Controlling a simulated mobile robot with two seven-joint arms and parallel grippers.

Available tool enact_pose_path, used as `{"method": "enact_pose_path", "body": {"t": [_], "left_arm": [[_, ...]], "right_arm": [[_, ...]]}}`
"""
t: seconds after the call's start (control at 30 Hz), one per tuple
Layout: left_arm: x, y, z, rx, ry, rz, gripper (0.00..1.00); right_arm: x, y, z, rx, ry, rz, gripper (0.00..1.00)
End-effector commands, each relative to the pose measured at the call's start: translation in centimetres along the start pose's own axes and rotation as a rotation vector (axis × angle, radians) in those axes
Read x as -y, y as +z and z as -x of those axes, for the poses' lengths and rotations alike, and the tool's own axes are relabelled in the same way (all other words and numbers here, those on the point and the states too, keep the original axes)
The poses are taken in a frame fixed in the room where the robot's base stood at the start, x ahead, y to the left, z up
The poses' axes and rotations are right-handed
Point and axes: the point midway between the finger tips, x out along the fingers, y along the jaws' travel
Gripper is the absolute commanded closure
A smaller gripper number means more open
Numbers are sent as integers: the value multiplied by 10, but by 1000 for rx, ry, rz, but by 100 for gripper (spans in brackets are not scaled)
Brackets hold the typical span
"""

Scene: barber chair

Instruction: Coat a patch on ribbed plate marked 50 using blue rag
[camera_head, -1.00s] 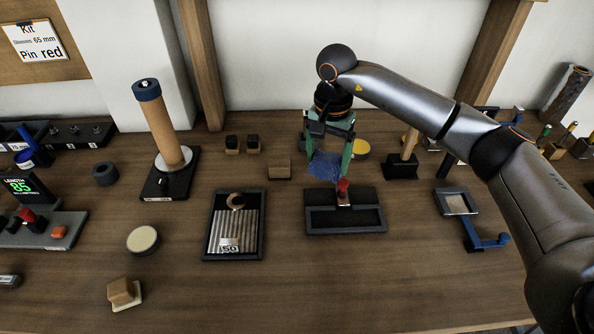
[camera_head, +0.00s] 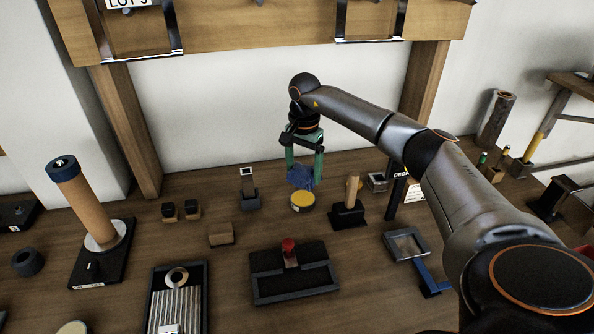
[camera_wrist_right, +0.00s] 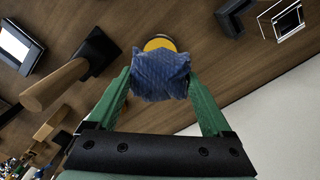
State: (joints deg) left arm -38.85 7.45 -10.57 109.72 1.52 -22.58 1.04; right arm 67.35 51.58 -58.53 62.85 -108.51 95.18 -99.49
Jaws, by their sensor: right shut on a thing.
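The blue rag (camera_head: 300,177) is held between the green fingers of my right gripper (camera_head: 303,172), above the table and close to a round tin with a yellow top (camera_head: 302,201). In the right wrist view the rag (camera_wrist_right: 161,75) hangs between the fingertips of the gripper (camera_wrist_right: 160,80) and partly hides the tin (camera_wrist_right: 160,43). I cannot tell whether rag and tin touch. The ribbed plate (camera_head: 176,305) lies in a dark tray at the lower left, with a ring on its upper part. Its label is cut off at the bottom edge. My left gripper is not in view.
A black tray with a red knob (camera_head: 289,247) stands between the plate and the tin. A wooden post on a black base (camera_head: 350,205) is just right of the tin. A small upright holder (camera_head: 249,188) is to its left. A tall wooden roller (camera_head: 85,205) stands at the left.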

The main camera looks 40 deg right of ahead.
Motion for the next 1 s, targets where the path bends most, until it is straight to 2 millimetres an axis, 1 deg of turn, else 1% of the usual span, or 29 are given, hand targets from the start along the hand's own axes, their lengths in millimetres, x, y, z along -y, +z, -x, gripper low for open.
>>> {"method": "enact_pose_path", "body": {"t": [0.03, 0.2, 0.3, 0.37, 0.5, 0.7, 1.0], "left_arm": [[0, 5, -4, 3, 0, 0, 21], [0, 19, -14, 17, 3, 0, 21], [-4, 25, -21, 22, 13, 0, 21], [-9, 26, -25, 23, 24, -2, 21], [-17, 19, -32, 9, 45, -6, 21], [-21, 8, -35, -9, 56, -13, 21], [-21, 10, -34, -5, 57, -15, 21]], "right_arm": [[0, 0, -6, 0, 0, 0, 61], [0, 1, -23, 1, 0, 1, 61], [0, 1, -34, 1, 0, 1, 61], [0, 1, -41, 0, 0, 1, 61], [0, 1, -53, 0, 1, 1, 61], [0, 1, -56, 0, 1, 2, 61], [0, 1, -55, 0, 1, 1, 61]]}}
